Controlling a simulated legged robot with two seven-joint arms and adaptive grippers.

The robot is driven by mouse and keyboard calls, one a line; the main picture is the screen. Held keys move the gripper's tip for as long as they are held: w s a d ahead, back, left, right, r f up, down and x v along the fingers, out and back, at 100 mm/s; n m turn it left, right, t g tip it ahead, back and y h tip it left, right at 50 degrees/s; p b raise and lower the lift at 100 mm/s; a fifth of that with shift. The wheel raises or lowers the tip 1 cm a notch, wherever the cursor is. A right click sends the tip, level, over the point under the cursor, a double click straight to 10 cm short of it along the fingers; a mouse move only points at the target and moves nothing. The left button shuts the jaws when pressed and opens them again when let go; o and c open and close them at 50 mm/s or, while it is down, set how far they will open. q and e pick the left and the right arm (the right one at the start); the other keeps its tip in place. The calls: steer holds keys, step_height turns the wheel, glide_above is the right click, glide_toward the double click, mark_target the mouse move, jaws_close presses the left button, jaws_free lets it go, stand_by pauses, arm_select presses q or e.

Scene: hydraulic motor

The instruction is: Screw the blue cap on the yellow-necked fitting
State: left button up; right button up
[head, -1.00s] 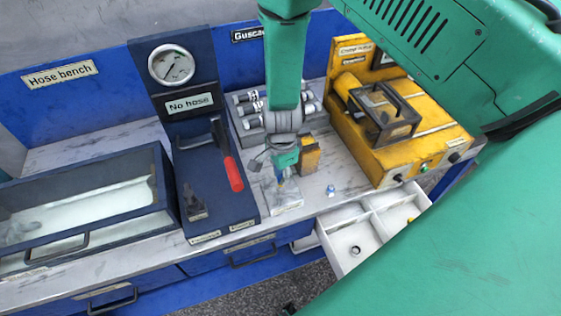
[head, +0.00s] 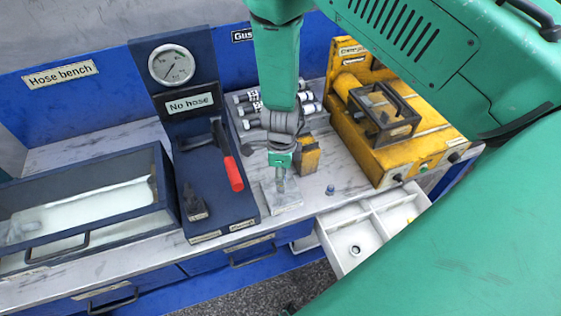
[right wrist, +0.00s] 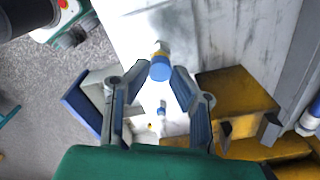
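The yellow-necked fitting (right wrist: 161,47) stands on a pale plate (head: 288,207) at the bench front. The blue cap (right wrist: 160,71) shows at its near end in the right wrist view, in line with it; I cannot tell whether it is threaded on. My left gripper is not in view.
A small blue-topped piece (head: 330,189) stands on the bench to the right. An open white drawer (head: 342,234) juts out at the front right. A yellow machine (head: 425,145) is at right.

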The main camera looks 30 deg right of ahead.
stand_by(0.4)
steer(key=n, duration=0.3)
steer(key=shift+n, duration=0.4)
steer(key=n, duration=0.4)
steer(key=shift+n, duration=1.3)
steer(key=n, duration=0.9)
steer(key=shift+n, duration=0.7)
